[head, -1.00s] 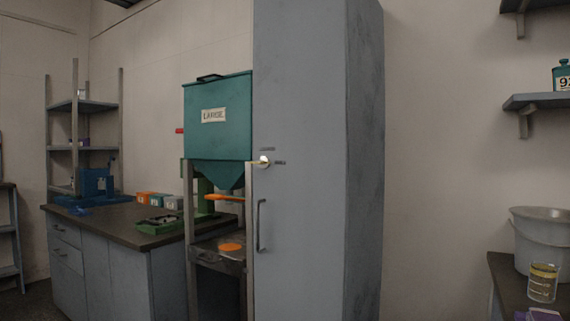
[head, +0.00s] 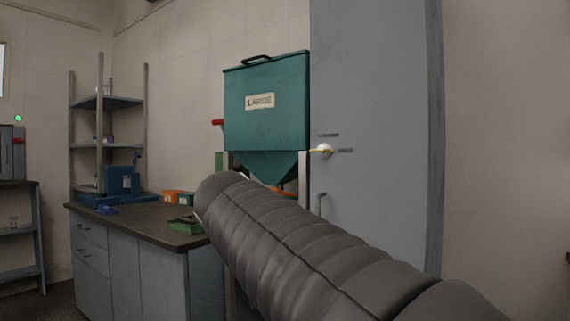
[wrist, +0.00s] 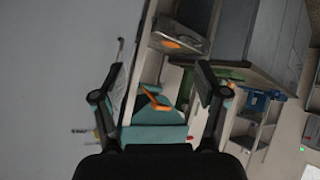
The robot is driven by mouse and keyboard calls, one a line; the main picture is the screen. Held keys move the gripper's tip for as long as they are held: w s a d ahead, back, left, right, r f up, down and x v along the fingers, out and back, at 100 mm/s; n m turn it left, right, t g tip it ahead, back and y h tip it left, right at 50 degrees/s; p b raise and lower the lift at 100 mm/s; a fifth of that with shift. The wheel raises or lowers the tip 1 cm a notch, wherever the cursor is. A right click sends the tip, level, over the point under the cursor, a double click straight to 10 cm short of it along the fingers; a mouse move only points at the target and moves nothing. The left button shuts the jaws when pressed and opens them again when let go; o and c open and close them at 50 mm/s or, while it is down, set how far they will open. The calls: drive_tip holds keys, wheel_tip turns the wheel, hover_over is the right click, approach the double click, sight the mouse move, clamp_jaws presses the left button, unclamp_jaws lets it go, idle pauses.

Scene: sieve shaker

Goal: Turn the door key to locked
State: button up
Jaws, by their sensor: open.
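The door key (head: 322,150) is a small yellowish piece on a pale round lock in the tall grey cabinet door (head: 365,95). Its bar lies about level, towards the small dark label on its right. Another label sits above it; I cannot read either. In the wrist view the picture is turned over, and small marks show on the door (wrist: 82,131) at lower left, partly near my finger. My gripper (wrist: 160,94) is open and empty, with its fingers wide apart. The gripper itself is hidden in the head view behind my grey arm.
A teal hopper (head: 265,110) on a stand is just left of the cabinet. A dark-topped counter (head: 140,222) with a green tray (head: 186,226) and blue device (head: 122,181) is further left. The door handle (head: 318,203) is partly covered by my arm.

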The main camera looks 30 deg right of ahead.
drive_tip(key=w+d+r+m+h+b, duration=0.1)
drive_tip(key=w+d+r+m+h, duration=0.25)
drive_tip(key=r, duration=0.35)
drive_tip(key=w+d+r+m+g+h+b, duration=0.1)
drive_tip(key=w+d+r+m+h+b, duration=0.1)
drive_tip(key=d+r+h, duration=0.3)
drive_tip(key=w+d+r+m+h+b, duration=0.1)
drive_tip(key=w+d+r+m, duration=0.15)
drive_tip(key=r, duration=0.55)
drive_tip(key=shift+m+y, duration=0.25)
drive_tip(key=shift+m, duration=0.05)
drive_tip(key=p+x, duration=0.3)
drive_tip(key=x, duration=1)
drive_tip(key=shift+d, duration=0.2)
drive_tip(key=c, duration=1.2)
